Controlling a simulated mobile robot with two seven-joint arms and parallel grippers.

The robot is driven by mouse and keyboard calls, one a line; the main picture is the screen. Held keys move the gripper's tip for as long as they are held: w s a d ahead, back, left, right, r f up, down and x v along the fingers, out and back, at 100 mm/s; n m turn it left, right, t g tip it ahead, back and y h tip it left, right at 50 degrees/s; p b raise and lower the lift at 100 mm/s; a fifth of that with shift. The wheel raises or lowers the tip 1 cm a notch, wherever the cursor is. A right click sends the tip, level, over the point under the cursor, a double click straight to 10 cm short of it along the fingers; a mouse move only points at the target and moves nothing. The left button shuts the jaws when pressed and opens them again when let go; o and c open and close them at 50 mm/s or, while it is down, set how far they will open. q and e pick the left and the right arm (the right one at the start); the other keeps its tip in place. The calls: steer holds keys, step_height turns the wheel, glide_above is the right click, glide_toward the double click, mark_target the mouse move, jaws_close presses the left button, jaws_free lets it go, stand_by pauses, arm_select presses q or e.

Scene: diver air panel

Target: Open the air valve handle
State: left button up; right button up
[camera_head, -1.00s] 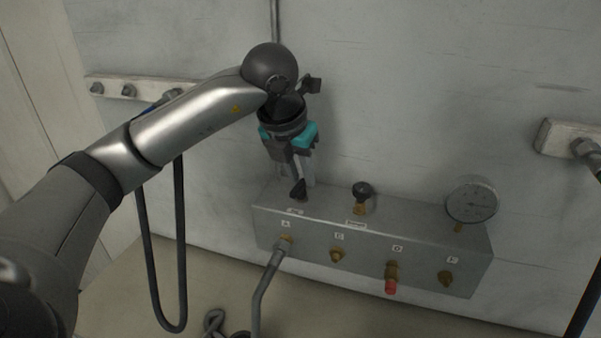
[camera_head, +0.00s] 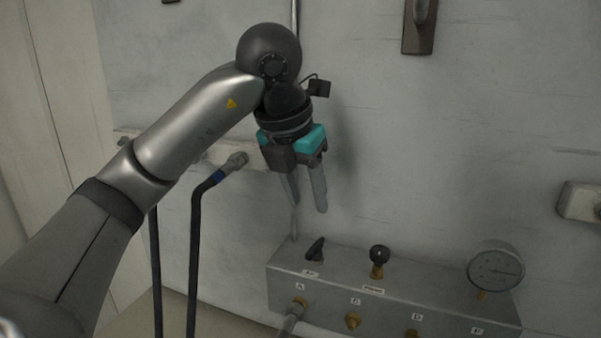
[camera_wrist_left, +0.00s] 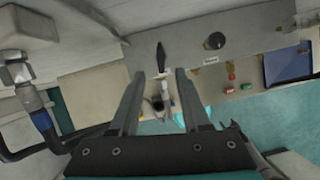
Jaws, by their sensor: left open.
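The air valve handle is a small black lever (camera_head: 315,249) on the top left of the grey metal panel box (camera_head: 350,275), with a small label in front of it. In the head view it leans up to the right. In the left wrist view the black handle (camera_wrist_left: 161,57) lies just beyond the fingertips, roughly in line with the gap between them. My left gripper (camera_head: 307,205) is open and empty, its fingers pointing down above the handle and apart from it. It also shows in the left wrist view (camera_wrist_left: 160,74). My right gripper is not in view.
A round black knob (camera_head: 379,254) stands right of the handle and a dial gauge (camera_head: 496,267) at the box's right end. Brass fittings and a hose (camera_head: 292,318) are on the front. Dark hoses (camera_head: 194,250) hang at left. The wall is close behind.

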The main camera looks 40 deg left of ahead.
arm_select(q)
steer(key=shift+p+v, duration=0.7)
steer(key=shift+v, duration=1.7)
